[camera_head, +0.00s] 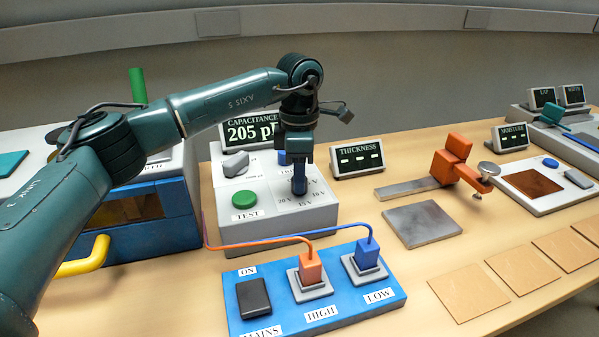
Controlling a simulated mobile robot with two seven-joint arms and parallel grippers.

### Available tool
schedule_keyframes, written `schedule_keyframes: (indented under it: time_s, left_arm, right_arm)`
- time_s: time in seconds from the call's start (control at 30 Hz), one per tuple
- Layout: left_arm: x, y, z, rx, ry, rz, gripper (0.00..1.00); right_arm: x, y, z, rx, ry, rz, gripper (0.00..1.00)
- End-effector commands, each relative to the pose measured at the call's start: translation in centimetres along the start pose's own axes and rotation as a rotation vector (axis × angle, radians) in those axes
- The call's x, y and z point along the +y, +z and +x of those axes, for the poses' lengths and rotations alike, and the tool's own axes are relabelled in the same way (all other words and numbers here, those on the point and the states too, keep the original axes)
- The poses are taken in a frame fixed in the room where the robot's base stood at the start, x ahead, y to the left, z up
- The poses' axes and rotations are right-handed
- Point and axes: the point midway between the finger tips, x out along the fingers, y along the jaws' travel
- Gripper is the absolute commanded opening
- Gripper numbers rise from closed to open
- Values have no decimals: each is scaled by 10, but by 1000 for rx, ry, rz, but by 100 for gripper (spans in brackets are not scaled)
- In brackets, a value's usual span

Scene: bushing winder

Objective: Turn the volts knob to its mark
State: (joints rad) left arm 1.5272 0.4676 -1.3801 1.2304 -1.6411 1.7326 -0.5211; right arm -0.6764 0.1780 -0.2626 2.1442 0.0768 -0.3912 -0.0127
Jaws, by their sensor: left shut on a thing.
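The grey capacitance tester box (262,228) stands left of centre, with a display (252,129) reading 205 pF. My left gripper (299,188) points down onto the right part of its top, among voltage marks such as 20 V, 15 V and 10 V. It is shut on the volts knob, which the fingers almost wholly hide, so I cannot tell which mark it points at. A grey knob (235,164) and a green TEST button (245,199) are on the left part of the box. My right gripper is not in view.
A blue mains panel (380,305) with a black switch (253,298) and orange and blue plugs lies in front. A blue machine with a yellow handle (85,258) stands left. A thickness gauge (452,165), metal plate and tan sheets lie right.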

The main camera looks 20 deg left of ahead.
Motion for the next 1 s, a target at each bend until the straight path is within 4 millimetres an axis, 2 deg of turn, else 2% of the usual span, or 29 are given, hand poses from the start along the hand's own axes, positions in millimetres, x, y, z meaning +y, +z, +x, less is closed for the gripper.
schedule_keyframes:
  time_s: [0.6,1.0]
  left_arm:
    - [0,-1,-1,-17,2,-576,7]
    - [0,-1,-1,-24,2,-829,7]
  right_arm:
    - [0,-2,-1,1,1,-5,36]
    - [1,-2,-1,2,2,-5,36]
